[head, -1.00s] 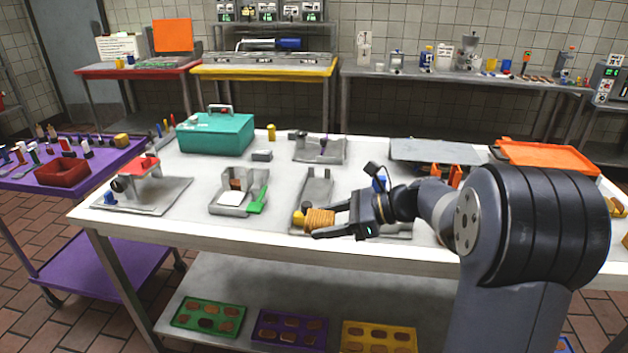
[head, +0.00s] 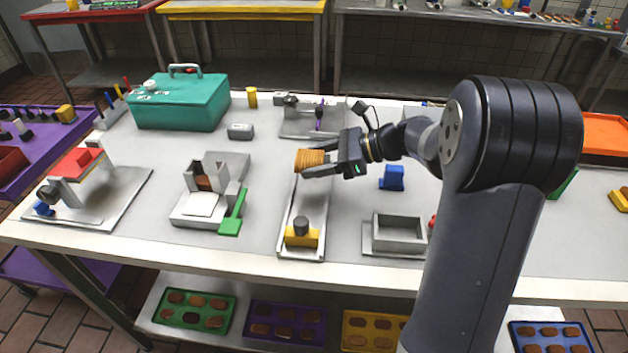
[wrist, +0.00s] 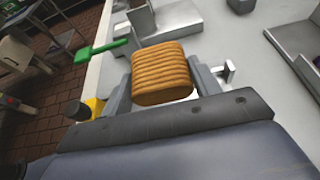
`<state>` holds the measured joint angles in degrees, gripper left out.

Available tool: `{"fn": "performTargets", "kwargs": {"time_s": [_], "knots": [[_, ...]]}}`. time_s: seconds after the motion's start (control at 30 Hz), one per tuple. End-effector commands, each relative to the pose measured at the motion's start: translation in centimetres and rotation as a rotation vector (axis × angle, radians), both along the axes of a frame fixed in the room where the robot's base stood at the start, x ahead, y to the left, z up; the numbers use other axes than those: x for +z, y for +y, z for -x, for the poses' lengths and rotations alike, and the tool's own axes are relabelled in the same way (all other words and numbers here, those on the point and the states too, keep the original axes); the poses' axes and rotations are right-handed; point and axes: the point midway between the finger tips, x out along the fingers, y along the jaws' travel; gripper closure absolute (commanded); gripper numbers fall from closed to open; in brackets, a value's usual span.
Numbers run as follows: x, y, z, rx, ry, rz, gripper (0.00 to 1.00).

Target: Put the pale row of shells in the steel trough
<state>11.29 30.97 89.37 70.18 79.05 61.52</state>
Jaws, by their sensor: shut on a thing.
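A ridged golden-tan row of shells (head: 309,160) is held between the jaws of my gripper (head: 312,163). In the wrist view the row (wrist: 162,72) sits between the two grey fingers, its ridged top showing. The long, narrow steel trough (head: 291,216) lies on the table, running from front to back. A yellow block with a black knob (head: 301,237) stands at its near end. The row shows over the trough's far end; I cannot tell whether it touches the trough. The trough's far end is partly hidden by the row and gripper.
Left of the trough stands a grey fixture with a green handle (head: 232,217). To the right are a grey open box (head: 399,238) and a blue block (head: 393,178). A grey stand (head: 312,119) is behind. A teal case (head: 180,103) stands at the back left.

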Motion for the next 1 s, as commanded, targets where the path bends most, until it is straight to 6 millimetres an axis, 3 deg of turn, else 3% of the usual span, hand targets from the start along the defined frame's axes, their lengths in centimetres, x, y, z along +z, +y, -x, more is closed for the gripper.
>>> {"fn": "performTargets", "kwargs": {"time_s": [0.1, 0.33, 0.5, 0.93, 0.97, 1.0], "knots": [[-2.2, 0.0, 0.0, 0.000, 0.003, -0.002, 0.64], [-4.1, 0.0, 0.0, -0.001, 0.002, -0.001, 0.64], [-6.5, 0.0, 0.0, 0.000, 0.003, -0.002, 0.64], [-7.3, 0.0, 0.0, 0.000, 0.000, -0.001, 0.64], [-7.2, 0.0, 0.0, -0.001, -0.001, -0.001, 0.39], [-7.2, 0.0, 0.0, -0.001, -0.001, -0.001, 0.36]]}}
